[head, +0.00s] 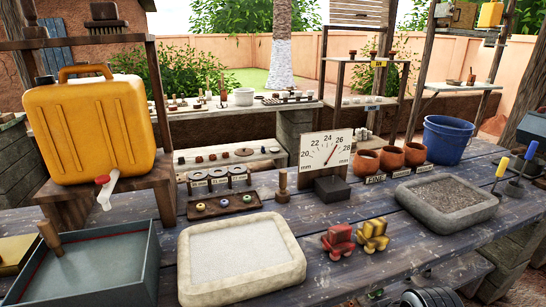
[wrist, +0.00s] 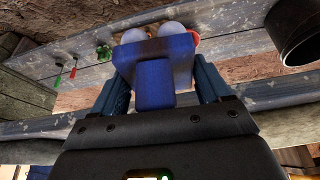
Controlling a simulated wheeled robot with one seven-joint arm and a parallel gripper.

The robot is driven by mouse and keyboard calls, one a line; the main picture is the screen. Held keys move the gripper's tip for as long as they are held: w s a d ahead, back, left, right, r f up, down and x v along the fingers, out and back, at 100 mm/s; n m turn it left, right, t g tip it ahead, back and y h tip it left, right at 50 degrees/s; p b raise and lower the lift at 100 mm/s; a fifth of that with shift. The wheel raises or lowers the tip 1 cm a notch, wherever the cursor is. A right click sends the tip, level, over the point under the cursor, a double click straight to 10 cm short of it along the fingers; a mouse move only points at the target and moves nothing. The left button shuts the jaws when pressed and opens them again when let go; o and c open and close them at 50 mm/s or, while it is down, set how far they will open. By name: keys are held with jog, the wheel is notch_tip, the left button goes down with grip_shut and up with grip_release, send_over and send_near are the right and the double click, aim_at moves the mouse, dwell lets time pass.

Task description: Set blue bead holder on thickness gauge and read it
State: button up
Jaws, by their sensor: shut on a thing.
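In the wrist view my gripper (wrist: 165,78) is shut on the blue bead holder (wrist: 165,62), a blocky blue piece between the two fingers. Two pale round beads (wrist: 172,30) show at its far end, and a bit of orange-red shows behind its right side. The thickness gauge (head: 325,150), a white dial marked 20 to 28 mm with a red needle, stands upright mid-table in the head view. A dark block (head: 332,190) sits at its foot. Red (head: 339,241) and yellow (head: 373,236) holders stand on the table in front. The blue holder cannot be made out in the head view.
A pale stone tray (head: 240,290) and a grey gravel tray (head: 408,205) flank the holders. Clay pots (head: 390,158) and a blue bucket (head: 447,140) stand right of the gauge. A bead rack (head: 222,206) and wooden stamp (head: 283,187) stand left.

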jog(key=s+f+m+h, duration=0.1)
jog(key=s+f+m, duration=0.1)
jog(key=f, duration=0.3)
jog(key=shift+s+d+f+m, duration=0.35)
jog(key=shift+s+d+m, duration=0.05)
jog(key=shift+s, duration=0.25)
dwell(0.9)
